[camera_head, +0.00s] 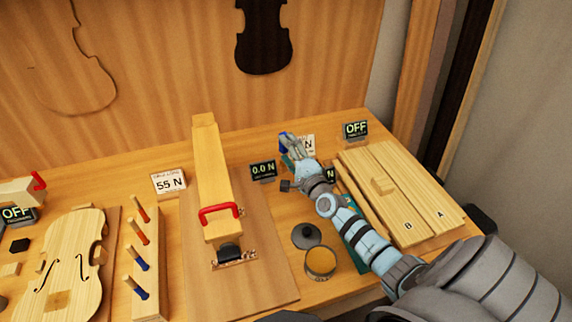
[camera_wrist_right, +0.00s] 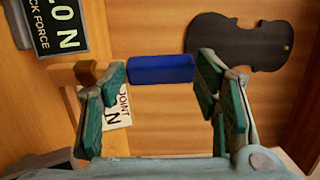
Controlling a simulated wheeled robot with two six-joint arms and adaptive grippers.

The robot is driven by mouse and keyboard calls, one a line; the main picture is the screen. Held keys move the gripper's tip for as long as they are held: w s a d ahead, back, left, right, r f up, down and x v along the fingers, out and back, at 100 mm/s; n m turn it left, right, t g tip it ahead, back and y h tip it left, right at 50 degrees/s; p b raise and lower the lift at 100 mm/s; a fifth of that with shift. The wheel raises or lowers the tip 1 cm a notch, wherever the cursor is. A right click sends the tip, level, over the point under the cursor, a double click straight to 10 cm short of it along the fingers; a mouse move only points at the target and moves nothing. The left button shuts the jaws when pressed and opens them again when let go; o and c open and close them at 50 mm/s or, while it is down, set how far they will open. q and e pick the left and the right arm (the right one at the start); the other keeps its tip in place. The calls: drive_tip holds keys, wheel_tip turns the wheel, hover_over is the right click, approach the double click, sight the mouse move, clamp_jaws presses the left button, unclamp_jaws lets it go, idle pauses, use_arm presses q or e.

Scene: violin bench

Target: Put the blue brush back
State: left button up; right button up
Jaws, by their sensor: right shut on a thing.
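My right gripper (camera_head: 287,144) is raised over the back of the bench, right of the middle. It is shut on the blue brush (camera_wrist_right: 160,68), whose blue part lies crosswise between the green finger pads in the wrist view (camera_wrist_right: 165,100). In the head view only a little blue shows at the fingertips, and the rest of the brush is hidden. A wooden rack (camera_head: 148,305) stands at the left of the bench. It holds several thin pieces with red or blue ends. My left gripper is not in view.
A long wooden piece with a red handle (camera_head: 218,210) stands on a board in the middle. An open pot (camera_head: 320,262) and its lid (camera_head: 306,236) are at the front. Panels A and B (camera_head: 415,205) lie right. A violin body (camera_head: 75,265) lies left.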

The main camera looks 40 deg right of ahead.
use_arm(q)
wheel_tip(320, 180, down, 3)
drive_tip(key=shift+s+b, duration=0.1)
drive_tip(key=shift+b, duration=0.65)
use_arm(e)
wheel_tip(320, 180, down, 3)
drive_tip(key=shift+f, duration=0.1)
drive_tip(key=o, duration=1.8)
drive_tip(key=shift+s+r, duration=0.1)
drive_tip(key=shift+r, duration=0.1)
use_arm(q)
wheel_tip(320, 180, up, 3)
drive_tip(key=p, duration=0.3)
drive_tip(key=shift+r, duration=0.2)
use_arm(e)
drive_tip(key=s, duration=0.4)
drive_tip(key=s+a, duration=0.1)
drive_tip(key=s, duration=0.2)
drive_tip(key=s+a, duration=0.1)
drive_tip(key=s, duration=0.3)
drive_tip(key=shift+s+f, duration=0.1)
drive_tip(key=shift+s, duration=0.25)
